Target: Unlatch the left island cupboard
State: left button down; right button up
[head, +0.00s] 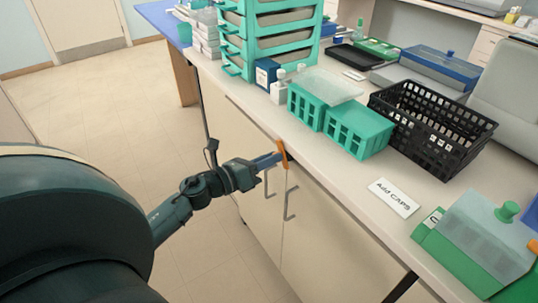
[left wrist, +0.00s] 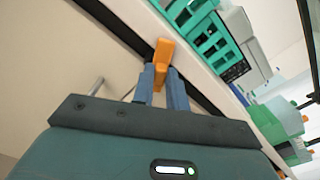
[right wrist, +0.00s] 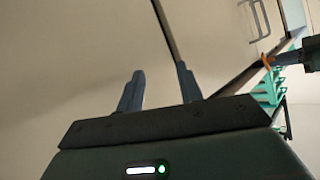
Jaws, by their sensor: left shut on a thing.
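The island cupboard has two pale doors (head: 315,235) under the counter, each with a grey bar handle (head: 290,204). An orange latch (head: 282,153) sits at the top of the doors, just below the counter edge. My left gripper (head: 275,160) is shut on the orange latch. In the left wrist view, the latch (left wrist: 163,52) stands up between the two blue-grey fingertips (left wrist: 161,78). My right gripper (right wrist: 160,80) is open and empty, with pale panels behind its fingers. The latch also shows at the right of the right wrist view (right wrist: 267,62).
On the counter (head: 345,165) stand teal stacked trays (head: 275,45), green racks (head: 358,130), a black basket (head: 432,128) and a white label card (head: 394,197). A green-based box (head: 480,240) stands near the front right. The floor (head: 95,115) left of the island is clear.

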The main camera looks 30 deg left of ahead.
pick_arm(q)
jog(key=shift+a+f+n+p, duration=0.1)
jog(key=shift+n+p, duration=1.3)
jog(key=shift+n, duration=1.5)
jog(key=shift+a+n+p, duration=0.1)
jog(key=shift+n+p, duration=1.25)
jog(key=shift+n, duration=1.55)
pick_arm(e)
jog(key=shift+s+d+r+n, duration=0.15)
jog(key=shift+r+n, duration=0.15)
jog(key=shift+r, duration=0.6)
jog(key=shift+s+d+r+n, duration=0.15)
jog(key=shift+r+n, duration=0.15)
jog(key=shift+r, duration=0.6)
jog(key=shift+w+h, duration=0.15)
jog(key=shift+h, duration=0.15)
pick_arm(q)
jog(key=c, duration=1.4)
grip_release()
pick_arm(e)
jog(key=shift+r, duration=0.1)
pick_arm(q)
jog(key=v, duration=1.3)
jog(key=shift+b, duration=0.45)
pick_arm(e)
jog(key=shift+f, duration=0.35)
pick_arm(q)
jog(key=shift+s+f, duration=0.1)
